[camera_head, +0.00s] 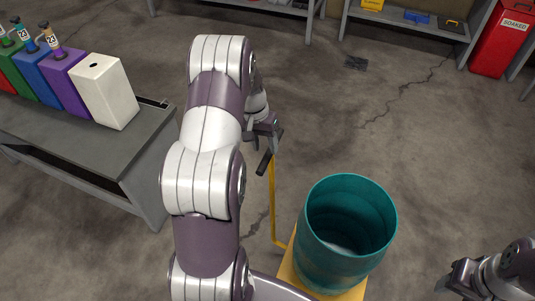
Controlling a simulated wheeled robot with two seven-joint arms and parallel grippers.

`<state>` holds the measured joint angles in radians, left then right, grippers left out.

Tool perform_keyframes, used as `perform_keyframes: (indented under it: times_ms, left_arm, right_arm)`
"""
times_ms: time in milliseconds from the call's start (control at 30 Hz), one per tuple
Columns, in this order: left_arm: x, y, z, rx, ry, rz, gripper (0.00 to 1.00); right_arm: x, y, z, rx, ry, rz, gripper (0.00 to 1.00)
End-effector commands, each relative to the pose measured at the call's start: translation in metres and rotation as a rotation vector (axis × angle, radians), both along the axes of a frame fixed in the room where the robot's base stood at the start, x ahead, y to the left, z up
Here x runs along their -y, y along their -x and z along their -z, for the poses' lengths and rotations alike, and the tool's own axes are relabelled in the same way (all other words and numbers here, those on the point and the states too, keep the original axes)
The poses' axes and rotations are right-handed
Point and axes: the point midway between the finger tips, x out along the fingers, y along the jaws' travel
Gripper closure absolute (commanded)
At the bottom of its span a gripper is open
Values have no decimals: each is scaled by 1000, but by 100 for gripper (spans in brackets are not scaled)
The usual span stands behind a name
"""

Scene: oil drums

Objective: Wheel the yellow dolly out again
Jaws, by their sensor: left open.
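The yellow dolly (286,267) stands on the floor at the lower middle, with its thin upright handle (272,200) at its left side. An open teal drum (348,235) stands on its platform and hides most of it. My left gripper (271,150) is open at the top of the handle. I cannot tell whether the handle's top is between its fingers. My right gripper (446,282) is low at the right, apart from the drum, and its jaws are too unclear to read.
A grey bench (120,150) at the left holds a white canister (104,92) and several coloured ones. Shelves (420,25) and a red bin (500,40) stand along the back. The cracked concrete behind and right of the drum is clear.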

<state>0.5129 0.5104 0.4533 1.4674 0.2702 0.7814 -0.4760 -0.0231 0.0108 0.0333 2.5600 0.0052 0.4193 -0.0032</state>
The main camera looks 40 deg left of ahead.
Motion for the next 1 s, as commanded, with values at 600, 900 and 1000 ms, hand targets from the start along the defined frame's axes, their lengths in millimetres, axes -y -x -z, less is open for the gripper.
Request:
perform_keyframes:
  times_ms: [600,900,1000]
  left_arm:
    - [-14,3,-71,0,-1,0,52]
    - [-13,3,-70,-1,-1,-2,52]
    - [-18,5,-60,0,-32,-86,52]
  right_arm:
    - [0,0,0,0,0,0,51]
    - [0,0,0,0,0,0,51]
    - [0,0,0,0,0,0,51]
